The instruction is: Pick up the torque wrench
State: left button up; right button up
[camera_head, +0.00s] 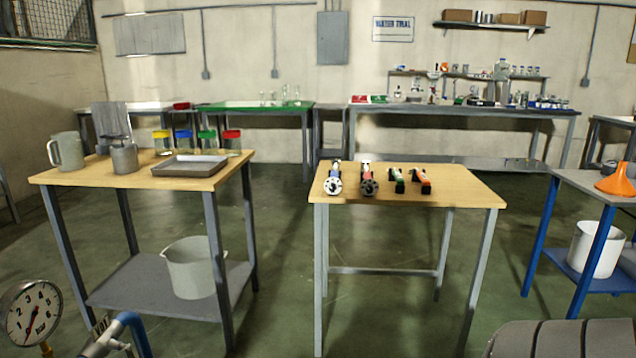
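Several tools lie in a row on the middle wooden-topped table (463,194), handles pointing away. From left to right they are a blue-and-white tool (334,180) with a round metal head, a red tool (368,180) with a similar dark round head, a smaller green-and-black tool (397,181) and a smaller orange-red-and-black tool (422,181). They are too small to tell for sure which is the torque wrench. Neither of my grippers is in view, and nothing touches the tools.
The left table (75,178) holds a jug (66,151), a tray (190,166) and colour-lidded jars. A blue-legged table (585,182) with an orange funnel (616,181) stands right. A gauge (29,313) is at lower left. Open floor (285,260) separates the left and middle tables.

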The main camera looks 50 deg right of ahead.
aim_at(334, 176)
jog(key=z, duration=1.65)
jog(key=i+l+u, duration=0.1)
jog(key=i, duration=0.45)
jog(key=i+l+u, duration=0.15)
jog(key=i+l, duration=0.2)
jog(key=i, duration=0.15)
